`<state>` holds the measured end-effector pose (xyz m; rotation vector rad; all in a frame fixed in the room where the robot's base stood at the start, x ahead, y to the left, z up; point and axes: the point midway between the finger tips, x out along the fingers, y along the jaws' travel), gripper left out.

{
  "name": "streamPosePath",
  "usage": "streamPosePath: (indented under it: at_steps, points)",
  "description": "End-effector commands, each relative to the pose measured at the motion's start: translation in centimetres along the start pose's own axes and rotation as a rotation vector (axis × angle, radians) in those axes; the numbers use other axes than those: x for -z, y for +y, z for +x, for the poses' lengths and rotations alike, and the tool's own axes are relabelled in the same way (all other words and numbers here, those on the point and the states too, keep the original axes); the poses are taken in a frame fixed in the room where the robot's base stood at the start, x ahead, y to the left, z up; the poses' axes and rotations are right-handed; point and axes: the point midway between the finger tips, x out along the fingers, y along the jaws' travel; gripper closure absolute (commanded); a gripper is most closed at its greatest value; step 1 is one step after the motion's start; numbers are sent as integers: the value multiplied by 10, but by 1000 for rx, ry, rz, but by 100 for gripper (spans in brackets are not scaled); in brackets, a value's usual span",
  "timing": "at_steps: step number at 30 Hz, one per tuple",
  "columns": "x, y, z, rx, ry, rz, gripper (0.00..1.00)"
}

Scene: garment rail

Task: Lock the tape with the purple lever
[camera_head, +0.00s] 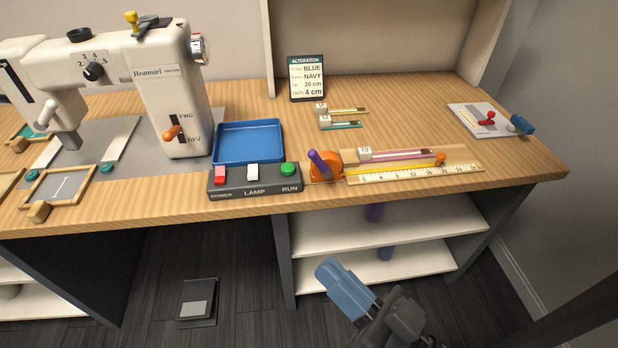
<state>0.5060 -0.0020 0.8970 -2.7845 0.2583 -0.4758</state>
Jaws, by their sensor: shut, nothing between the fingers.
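The orange tape case (326,170) sits on the wooden table near its front edge. Its purple lever (317,158) stands up from the case, leaning to the upper left. The yellow tape (390,167) runs right from the case along a white ruler (415,174), with an orange end piece (440,159) at its right. My gripper (328,270) is in front of the table, below its top and well apart from the tape. Its blue fingers are together and empty.
A control box (252,188) with red, white and green buttons stands left of the tape, before an empty blue tray (248,127). The sewing machine (175,90) stands farther left. A card (306,78) stands behind. Shelves (430,224) lie under the table.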

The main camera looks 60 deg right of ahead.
Motion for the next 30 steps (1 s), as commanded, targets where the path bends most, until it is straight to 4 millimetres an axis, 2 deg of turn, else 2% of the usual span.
streamPosePath:
  at_steps: [3,8,15,24,30]
  points:
    - [-11,7,18,-69,146,72,100]
    - [-24,20,38,-185,318,159,100]
    - [-52,42,64,-392,528,261,100]
    - [-95,62,93,-680,698,335,100]
    - [-114,67,103,-813,744,348,100]
